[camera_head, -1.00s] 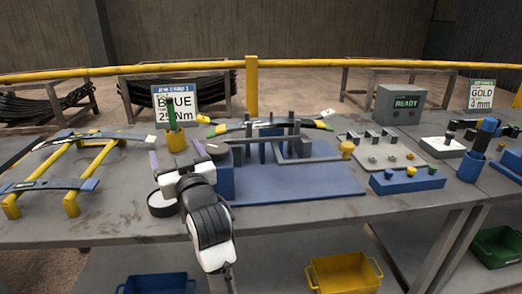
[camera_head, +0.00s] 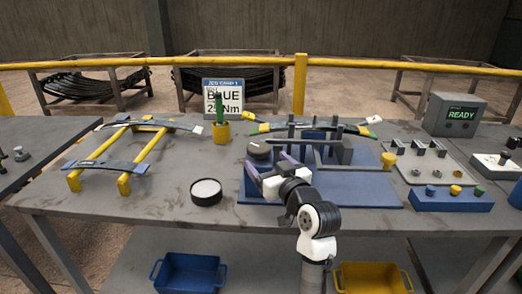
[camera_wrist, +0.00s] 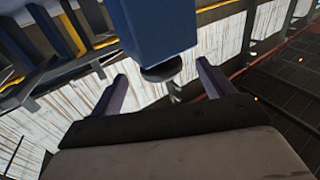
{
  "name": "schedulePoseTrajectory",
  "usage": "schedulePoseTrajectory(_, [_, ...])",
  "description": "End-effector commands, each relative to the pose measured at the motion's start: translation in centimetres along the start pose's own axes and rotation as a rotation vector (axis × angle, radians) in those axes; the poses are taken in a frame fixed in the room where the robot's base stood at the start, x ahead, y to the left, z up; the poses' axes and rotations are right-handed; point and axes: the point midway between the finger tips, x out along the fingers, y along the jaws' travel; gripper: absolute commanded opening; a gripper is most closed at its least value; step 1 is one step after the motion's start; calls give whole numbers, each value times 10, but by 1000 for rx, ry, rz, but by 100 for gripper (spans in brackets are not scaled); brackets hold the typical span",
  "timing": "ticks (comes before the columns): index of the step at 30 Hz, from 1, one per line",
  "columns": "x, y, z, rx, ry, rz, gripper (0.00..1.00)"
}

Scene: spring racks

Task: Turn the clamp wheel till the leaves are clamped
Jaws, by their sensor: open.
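The clamp fixture has a blue base plate (camera_head: 350,192) and grey uprights. A dark round wheel (camera_head: 259,150) is at its left end, beside a blue block. In the wrist view, a dark round part (camera_wrist: 162,71), likely this wheel, sits at the end of a blue block (camera_wrist: 150,28). My gripper (camera_head: 270,165) is open, just in front of the wheel. In the wrist view my gripper (camera_wrist: 162,84) has its two purple fingers spread either side of the dark part, with no contact visible.
Nearby are a green-handled tool in a yellow cup (camera_head: 220,131), a black round dish with a pale top (camera_head: 206,191) and a yellow stand (camera_head: 124,185) with leaf springs. A box (camera_head: 455,115) reads READY.

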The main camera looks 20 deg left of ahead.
Motion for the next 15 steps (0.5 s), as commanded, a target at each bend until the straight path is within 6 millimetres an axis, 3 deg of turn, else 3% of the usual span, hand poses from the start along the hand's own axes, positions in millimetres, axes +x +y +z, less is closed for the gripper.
schedulePoseTrajectory(6, [38,0,-2,0,-1,-1,80])
schedulePoseTrajectory(15, [53,0,0,-1,1,0,80])
